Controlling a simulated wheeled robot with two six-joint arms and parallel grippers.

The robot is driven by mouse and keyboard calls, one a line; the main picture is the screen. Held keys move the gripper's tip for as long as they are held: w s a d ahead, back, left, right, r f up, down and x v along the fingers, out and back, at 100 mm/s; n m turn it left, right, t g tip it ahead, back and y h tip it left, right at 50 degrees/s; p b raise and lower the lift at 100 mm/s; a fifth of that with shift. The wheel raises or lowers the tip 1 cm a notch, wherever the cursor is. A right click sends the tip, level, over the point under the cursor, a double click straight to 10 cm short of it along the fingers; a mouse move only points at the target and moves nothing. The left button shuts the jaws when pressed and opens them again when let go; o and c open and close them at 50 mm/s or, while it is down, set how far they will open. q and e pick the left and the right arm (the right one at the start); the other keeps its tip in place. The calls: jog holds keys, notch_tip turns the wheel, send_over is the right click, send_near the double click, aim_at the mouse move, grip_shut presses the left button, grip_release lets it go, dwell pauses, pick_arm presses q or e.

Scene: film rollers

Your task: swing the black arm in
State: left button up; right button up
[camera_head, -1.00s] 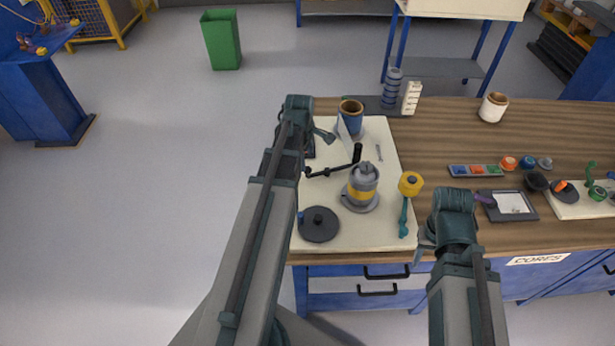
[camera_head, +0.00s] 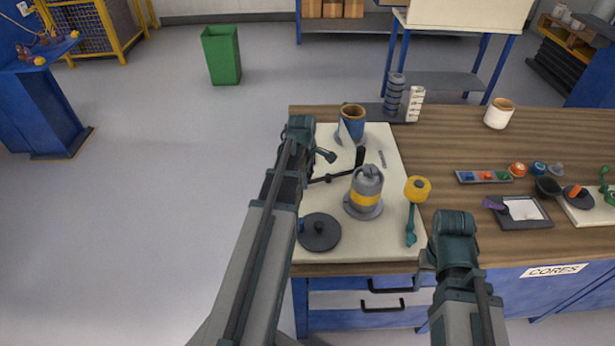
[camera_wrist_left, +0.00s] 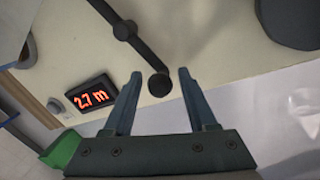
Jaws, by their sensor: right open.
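The black arm (camera_head: 333,177) lies across the cream board, with a black upright grip (camera_head: 360,157) at its right end. Its left end runs behind my left arm in the head view. In the left wrist view the black arm (camera_wrist_left: 112,18) ends in a round black knob (camera_wrist_left: 159,87). My left gripper (camera_wrist_left: 159,74) is open, with its fingertips on either side of that knob; I cannot tell whether they touch it. My right gripper (camera_head: 426,263) is open, low over the board's front right corner, away from the black arm.
A grey canister with a yellow band (camera_head: 367,190), a black disc (camera_head: 320,233), a blue cup (camera_head: 352,121) and a yellow-headed teal tool (camera_head: 417,190) crowd the board (camera_head: 385,240).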

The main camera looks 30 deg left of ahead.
pick_arm(q)
grip_shut()
dwell(1.2)
